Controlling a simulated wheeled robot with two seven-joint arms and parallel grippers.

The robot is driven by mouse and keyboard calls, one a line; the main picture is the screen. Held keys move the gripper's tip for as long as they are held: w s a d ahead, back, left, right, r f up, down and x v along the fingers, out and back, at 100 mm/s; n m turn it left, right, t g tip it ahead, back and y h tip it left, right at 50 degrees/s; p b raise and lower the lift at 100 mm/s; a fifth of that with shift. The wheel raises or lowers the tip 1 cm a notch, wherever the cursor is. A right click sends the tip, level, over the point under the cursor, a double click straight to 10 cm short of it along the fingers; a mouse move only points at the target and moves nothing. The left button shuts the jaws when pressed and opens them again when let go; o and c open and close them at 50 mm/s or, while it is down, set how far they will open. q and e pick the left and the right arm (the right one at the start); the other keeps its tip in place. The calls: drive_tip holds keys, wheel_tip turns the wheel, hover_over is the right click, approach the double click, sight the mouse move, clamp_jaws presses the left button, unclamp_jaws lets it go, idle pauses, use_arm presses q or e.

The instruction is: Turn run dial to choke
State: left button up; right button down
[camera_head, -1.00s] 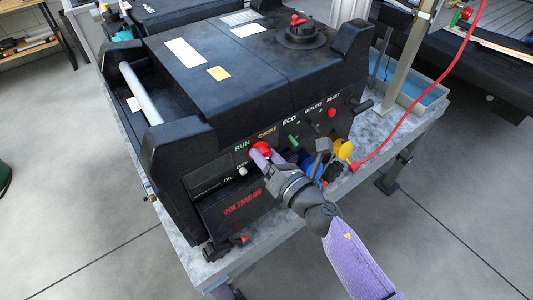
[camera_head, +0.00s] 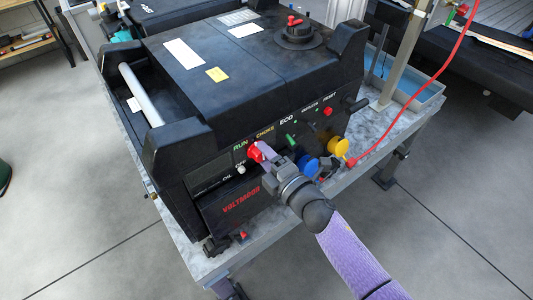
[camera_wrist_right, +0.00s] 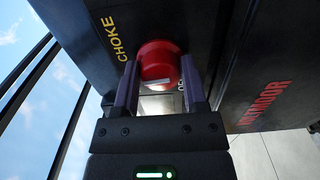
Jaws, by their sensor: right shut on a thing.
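The red run dial (camera_head: 254,152) sits on the front panel of the black generator (camera_head: 260,85), beneath the printed RUN (camera_head: 240,146) and CHOKE (camera_head: 265,133) labels. My right gripper (camera_head: 260,155) is shut on the dial, its arm coming in from the lower right. In the right wrist view the round red dial (camera_wrist_right: 157,60) lies between the two purple fingers, with a pale mark on its face. The CHOKE label (camera_wrist_right: 113,38) shows left of it there. Where the mark points against the labels I cannot tell. My left gripper is out of view.
Right of the dial on the panel are a green lever (camera_head: 291,142), a blue outlet cover (camera_head: 308,164), a yellow one (camera_head: 338,146) and a red reset button (camera_head: 327,112). A red cable (camera_head: 402,121) runs to the panel's right end. The generator stands on a grey bench (camera_head: 390,125).

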drive_tip(key=m+p, duration=0.1)
drive_tip(key=m, duration=0.4)
drive_tip(key=shift+r+m, duration=0.1)
drive_tip(key=shift+m, duration=0.3)
idle(0.4)
drive_tip(key=shift+c, duration=0.7)
unclamp_jaws()
drive_tip(key=shift+w+a, duration=0.25)
drive_tip(key=v, duration=1)
drive_tip(key=shift+p, duration=0.4)
